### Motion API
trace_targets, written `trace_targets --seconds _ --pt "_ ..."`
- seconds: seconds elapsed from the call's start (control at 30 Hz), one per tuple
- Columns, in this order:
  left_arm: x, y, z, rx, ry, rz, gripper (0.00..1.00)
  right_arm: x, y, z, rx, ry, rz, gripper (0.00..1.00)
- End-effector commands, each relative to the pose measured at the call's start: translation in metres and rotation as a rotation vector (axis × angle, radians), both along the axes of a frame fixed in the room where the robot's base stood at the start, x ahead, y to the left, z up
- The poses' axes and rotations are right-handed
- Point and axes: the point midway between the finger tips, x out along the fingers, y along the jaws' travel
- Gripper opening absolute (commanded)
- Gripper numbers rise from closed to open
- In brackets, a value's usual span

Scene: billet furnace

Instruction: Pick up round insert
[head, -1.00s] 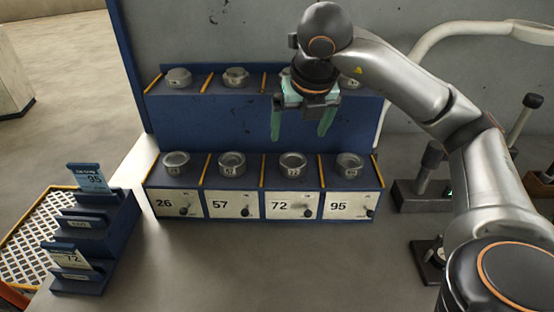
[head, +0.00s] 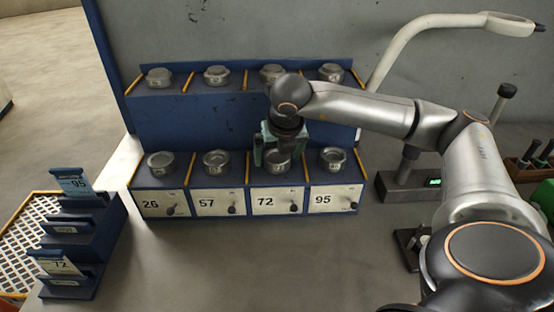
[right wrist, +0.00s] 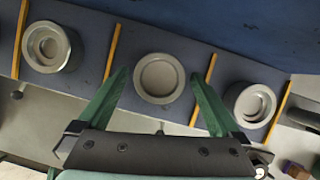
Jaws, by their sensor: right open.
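Round metal inserts stand in the lower row of the blue rack, above the labels 26, 57, 72 and 95. The insert above label 72 (head: 277,163) is a grey cylinder with a shallow round recess; it also shows in the right wrist view (right wrist: 160,78). My right gripper (head: 278,155) is open over it, with one green finger on each side. In the right wrist view the fingertips (right wrist: 160,73) straddle this insert, and I cannot tell whether they touch it. My left gripper is not in view.
Neighbouring inserts stand above 57 (head: 216,162) and 95 (head: 332,158), with orange dividers (head: 307,166) between slots. An upper row of inserts (head: 217,75) stands behind. A card holder (head: 85,240) with cards 95 and 72 is at left. The bench front is clear.

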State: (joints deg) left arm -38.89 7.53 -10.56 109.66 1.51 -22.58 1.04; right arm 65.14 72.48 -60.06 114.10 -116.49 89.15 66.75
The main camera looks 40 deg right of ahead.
Motion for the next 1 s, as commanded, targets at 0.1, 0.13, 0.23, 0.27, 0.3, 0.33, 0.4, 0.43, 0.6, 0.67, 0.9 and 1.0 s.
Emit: trace_targets --seconds 0.1,0.13,0.23,0.27,0.3,0.33,0.4,0.43,0.6,0.67,0.9,1.0 --pt "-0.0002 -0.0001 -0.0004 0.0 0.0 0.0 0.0 0.0001 0.0002 -0.0002 0.0 0.0 0.0 1.0" --pt "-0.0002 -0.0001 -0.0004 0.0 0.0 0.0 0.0 0.0001 0.0002 -0.0002 0.0 0.0 0.001 1.0" --pt "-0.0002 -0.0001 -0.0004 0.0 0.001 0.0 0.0 0.0001 0.0003 0.0 0.0 0.0 0.001 0.9" --pt "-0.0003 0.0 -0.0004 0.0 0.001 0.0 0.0 0.0 0.0004 -0.0001 0.0 0.0 0.0 0.86" --pt "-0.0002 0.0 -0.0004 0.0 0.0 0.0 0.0 -0.0001 0.0004 0.0 0.0 0.0 0.001 0.82" --pt "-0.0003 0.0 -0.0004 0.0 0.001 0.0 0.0 -0.0001 0.0004 0.0 0.0 0.0 0.001 0.79" --pt "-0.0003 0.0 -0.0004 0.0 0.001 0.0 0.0 0.0 0.0005 0.0001 0.0 0.0 0.001 0.71" --pt "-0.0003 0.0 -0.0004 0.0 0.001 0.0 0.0 -0.0001 0.0004 0.0001 0.001 0.0 0.0 0.67" --pt "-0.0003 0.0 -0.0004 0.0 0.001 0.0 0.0 0.0 0.0004 0.0002 0.0 0.0 0.0 0.48" --pt "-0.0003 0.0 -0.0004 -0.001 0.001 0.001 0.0 -0.0001 0.0004 0.0003 0.0 0.0 0.0 0.41" --pt "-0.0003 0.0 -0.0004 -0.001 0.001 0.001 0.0 -0.0001 0.0003 0.0003 0.0 0.0 0.0 0.14" --pt "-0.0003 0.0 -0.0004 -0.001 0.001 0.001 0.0 -0.0001 0.0003 0.0005 0.0 0.0 0.0 0.03"
